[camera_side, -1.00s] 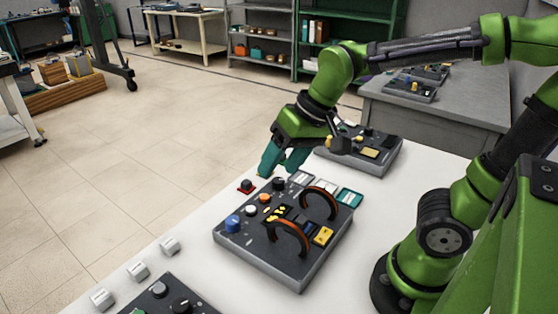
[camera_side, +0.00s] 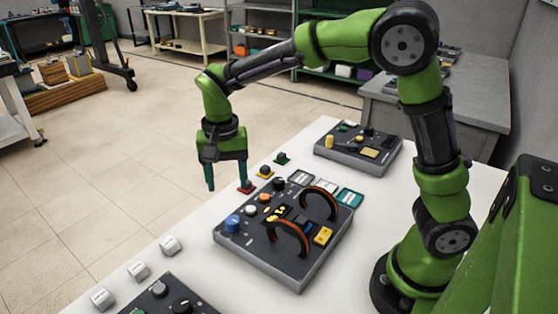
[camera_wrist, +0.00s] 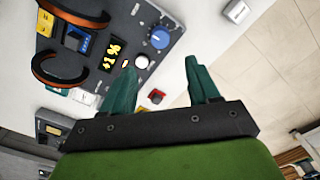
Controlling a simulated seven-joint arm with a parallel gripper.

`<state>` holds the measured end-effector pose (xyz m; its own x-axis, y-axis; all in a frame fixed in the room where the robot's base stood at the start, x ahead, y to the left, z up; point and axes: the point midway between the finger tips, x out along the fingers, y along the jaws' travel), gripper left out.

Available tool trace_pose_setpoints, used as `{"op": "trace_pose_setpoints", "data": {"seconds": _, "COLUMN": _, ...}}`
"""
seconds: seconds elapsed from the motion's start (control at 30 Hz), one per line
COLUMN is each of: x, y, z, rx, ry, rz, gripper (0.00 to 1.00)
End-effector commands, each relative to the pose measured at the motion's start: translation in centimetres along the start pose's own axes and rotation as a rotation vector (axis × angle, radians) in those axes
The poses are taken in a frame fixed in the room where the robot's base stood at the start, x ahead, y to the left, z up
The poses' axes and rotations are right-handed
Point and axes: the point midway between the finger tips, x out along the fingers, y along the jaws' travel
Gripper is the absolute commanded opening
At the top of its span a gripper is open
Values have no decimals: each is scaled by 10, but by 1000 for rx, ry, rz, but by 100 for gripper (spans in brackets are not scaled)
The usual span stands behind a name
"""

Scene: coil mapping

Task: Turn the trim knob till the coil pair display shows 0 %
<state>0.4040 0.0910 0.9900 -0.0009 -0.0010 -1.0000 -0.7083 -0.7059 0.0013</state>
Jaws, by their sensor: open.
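The grey coil console (camera_side: 290,268) lies on the white table. Its display (camera_wrist: 113,53) appears to read "+1 %" in yellow digits in the wrist view; they are too small to read in the side view (camera_side: 275,214). A large blue knob (camera_wrist: 158,38) sits near the display, and it also shows at the console's left corner (camera_side: 233,223). A white knob (camera_wrist: 142,61) is beside it. No label confirms which is the trim knob. My gripper (camera_side: 229,189) is open and empty, beyond the console; its teal fingers also show in the wrist view (camera_wrist: 160,66).
A small control with a red base (camera_wrist: 157,96) shows between my fingers in the wrist view. Two orange-black coil arches (camera_side: 290,236) rise from the console. Another console (camera_side: 358,155) stands behind. White blocks (camera_side: 137,271) lie along the table's left edge.

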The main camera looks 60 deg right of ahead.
Motion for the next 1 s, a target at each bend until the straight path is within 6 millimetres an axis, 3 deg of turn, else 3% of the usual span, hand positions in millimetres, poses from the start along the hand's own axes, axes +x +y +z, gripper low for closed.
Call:
{"op": "trace_pose_setpoints", "data": {"seconds": 0.3, "x": 71, "y": 1, "z": 0, "rx": -1, "ry": -2, "rz": 4, "gripper": 60}}
{"op": "trace_pose_setpoints", "data": {"seconds": 0.5, "x": 101, "y": 0, "z": 0, "rx": -1, "ry": -1, "rz": 2, "gripper": 60}}
{"op": "trace_pose_setpoints", "data": {"seconds": 0.7, "x": 113, "y": 0, "z": 0, "rx": -1, "ry": -1, "rz": 0, "gripper": 60}}
{"op": "trace_pose_setpoints", "data": {"seconds": 0.97, "x": 114, "y": 0, "z": 0, "rx": -1, "ry": 0, "rz": -1, "gripper": 60}}
{"op": "trace_pose_setpoints", "data": {"seconds": 1.0, "x": 114, "y": 0, "z": 0, "rx": -1, "ry": 0, "rz": -1, "gripper": 56}}
